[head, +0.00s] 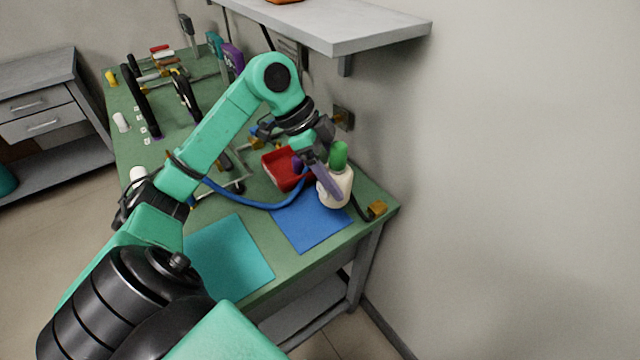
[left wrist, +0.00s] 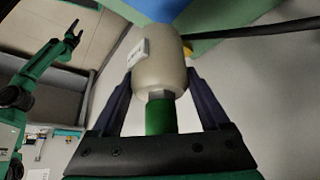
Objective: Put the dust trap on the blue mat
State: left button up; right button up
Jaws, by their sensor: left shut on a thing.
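The dust trap, a cream rounded body (head: 336,189) with a green end (head: 339,154), is at the blue mat's back right edge in the head view. My left gripper (head: 325,180) is shut on it from the upper left. The left wrist view shows the cream body (left wrist: 158,62) with a small white label, between the purple fingers, green end toward the palm. The blue mat (head: 312,228) lies on the green bench's near right part. I cannot tell whether the trap touches it. My right gripper (left wrist: 73,32) shows small in the left wrist view; its opening is unclear.
A teal mat (head: 232,262) lies left of the blue mat. A red tray (head: 280,170) stands behind it, and a blue hose (head: 250,205) crosses the bench. A small yellow-brown block (head: 377,208) is at the right corner. A grey shelf (head: 340,30) hangs above.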

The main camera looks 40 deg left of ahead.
pick_arm(q)
jog(key=w+a+b, duration=0.1)
jog(key=a+b, duration=0.2)
jog(key=a, duration=0.2)
notch_tip(320, 180, down, 8)
jog(key=shift+d+f+b, duration=0.1)
jog(key=shift+f+b, duration=0.15)
jog(key=shift+b, duration=0.4)
jog(key=shift+f, duration=0.15)
jog(key=o, duration=1.5)
jog(key=v, duration=1.2)
jog(key=shift+s, duration=0.25)
